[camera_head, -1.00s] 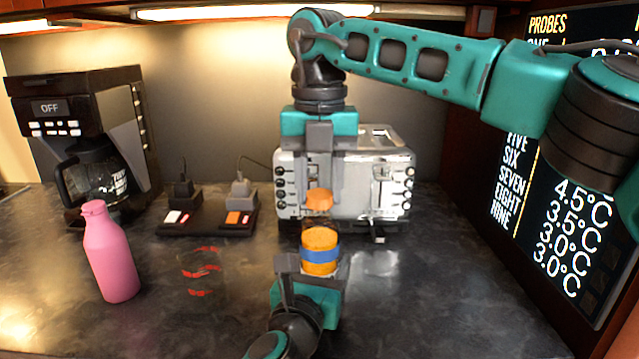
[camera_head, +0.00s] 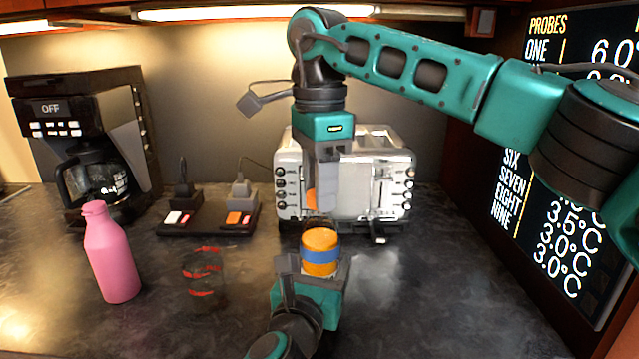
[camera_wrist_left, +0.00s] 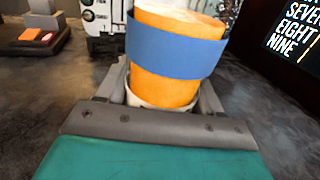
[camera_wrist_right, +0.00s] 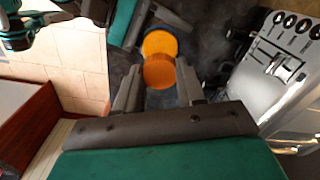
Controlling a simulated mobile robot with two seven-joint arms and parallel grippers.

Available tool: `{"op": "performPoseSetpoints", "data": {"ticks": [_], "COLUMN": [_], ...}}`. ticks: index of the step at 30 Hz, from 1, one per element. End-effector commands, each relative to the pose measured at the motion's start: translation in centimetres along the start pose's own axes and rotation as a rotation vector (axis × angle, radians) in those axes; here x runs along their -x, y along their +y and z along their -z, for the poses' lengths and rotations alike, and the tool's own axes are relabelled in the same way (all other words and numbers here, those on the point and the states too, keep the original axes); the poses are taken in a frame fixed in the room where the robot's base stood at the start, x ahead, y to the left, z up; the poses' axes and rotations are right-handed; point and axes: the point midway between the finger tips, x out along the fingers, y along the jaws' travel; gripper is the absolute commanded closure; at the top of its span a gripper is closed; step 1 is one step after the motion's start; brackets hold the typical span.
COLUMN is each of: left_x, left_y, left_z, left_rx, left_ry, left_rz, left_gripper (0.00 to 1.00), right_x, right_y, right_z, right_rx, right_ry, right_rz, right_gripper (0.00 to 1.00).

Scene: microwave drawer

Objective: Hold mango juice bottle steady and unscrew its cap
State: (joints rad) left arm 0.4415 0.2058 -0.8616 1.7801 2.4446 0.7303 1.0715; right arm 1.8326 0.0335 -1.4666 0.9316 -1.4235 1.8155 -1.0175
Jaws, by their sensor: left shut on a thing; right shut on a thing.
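The mango juice bottle (camera_head: 320,258) stands upright, orange with a blue band; it fills the top middle of the left wrist view (camera_wrist_left: 176,52). My left gripper (camera_head: 312,276) is shut around its lower part. My right gripper (camera_head: 322,200) points down from above and is shut on the orange cap (camera_head: 311,201), which one finger partly hides in the head view. The right wrist view shows the cap (camera_wrist_right: 159,72) between the fingertips, with the bottle beyond it. The neck between cap and orange body is dark and unclear; I cannot tell whether the cap touches it.
A silver toaster (camera_head: 352,190) stands close behind the bottle. A pink bottle (camera_head: 110,255) and a clear glass with red marks (camera_head: 204,278) stand left. A coffee maker (camera_head: 85,130) is at back left. A display panel (camera_head: 575,170) bounds the right. The right counter is clear.

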Motion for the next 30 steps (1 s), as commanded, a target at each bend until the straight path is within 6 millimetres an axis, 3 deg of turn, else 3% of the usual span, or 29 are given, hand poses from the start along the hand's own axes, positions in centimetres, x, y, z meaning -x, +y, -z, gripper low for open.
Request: {"op": "performPoseSetpoints", "data": {"ticks": [12,18,21,30], "left_x": [-0.01,-0.01,0.0,0.0], "left_y": [0.03,0.04,0.04,0.03], "left_z": [0.1,0.1,0.1,0.1], "left_rx": [0.001,0.001,0.001,0.001], "left_ry": [0.002,0.002,0.002,0.002], "left_rz": [-0.001,-0.001,-0.001,-0.001], "left_gripper": [1.0,1.0,1.0,1.0], "right_x": [0.02,0.05,0.06,0.06], "right_y": [0.07,0.06,0.06,0.06], "right_z": [0.01,0.02,0.03,0.03], "right_rx": [0.802,1.117,1.201,1.206], "right_ry": [0.0,-0.001,0.0,0.0], "right_rz": [-0.002,-0.001,-0.001,-0.001], "right_gripper": [0.98,0.98,0.98,0.98]}}
